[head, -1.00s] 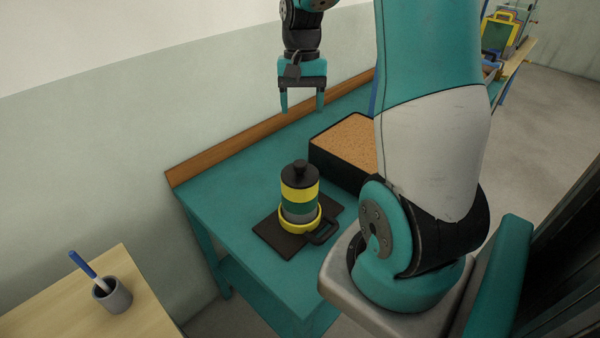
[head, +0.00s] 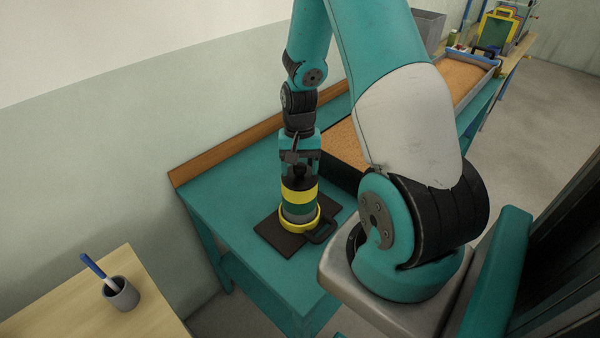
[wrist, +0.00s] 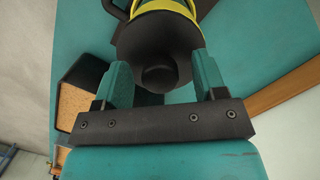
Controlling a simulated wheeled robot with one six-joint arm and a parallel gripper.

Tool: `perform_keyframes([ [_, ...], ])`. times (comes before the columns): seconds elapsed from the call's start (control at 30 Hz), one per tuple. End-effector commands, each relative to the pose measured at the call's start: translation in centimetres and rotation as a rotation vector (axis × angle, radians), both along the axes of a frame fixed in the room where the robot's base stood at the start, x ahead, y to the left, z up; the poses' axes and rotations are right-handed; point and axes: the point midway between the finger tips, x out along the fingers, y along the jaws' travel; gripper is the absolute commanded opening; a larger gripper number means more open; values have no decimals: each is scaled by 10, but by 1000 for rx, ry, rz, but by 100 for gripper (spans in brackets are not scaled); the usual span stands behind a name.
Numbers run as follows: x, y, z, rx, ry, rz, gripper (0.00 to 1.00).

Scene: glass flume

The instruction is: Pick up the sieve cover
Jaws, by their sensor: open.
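The sieve cover (head: 299,183) is the black lid with a round knob on top of a stack of yellow, green and grey bands (head: 299,206). The stack stands upright in a yellow ring on a dark mat (head: 272,233) on the teal table. My gripper (head: 300,172) is directly above the stack, pointing down, its fingers around the knob. In the wrist view the cover (wrist: 150,40) shows its knob (wrist: 159,76) between my two open fingers (wrist: 160,78), with gaps on both sides. The knob is partly hidden by my gripper in the head view.
A black tray of brown grains (head: 343,146) stands behind the stack, partly hidden by my arm. A wooden back rail (head: 225,155) runs along the wall. A cup with a blue-handled brush (head: 120,294) stands on a separate pale table. The teal table left of the mat is clear.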

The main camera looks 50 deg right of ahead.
Motion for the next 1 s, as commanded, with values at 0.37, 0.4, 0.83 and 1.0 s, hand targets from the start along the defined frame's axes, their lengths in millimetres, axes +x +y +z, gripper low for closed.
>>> perform_keyframes([
  [0.37,0,1,-5,-1,-1,1,44],
  [0.4,0,1,-5,-1,-1,1,35],
  [0.83,0,0,-3,0,-2,1,7],
  [1.0,1,0,9,-2,-4,1,7],
])
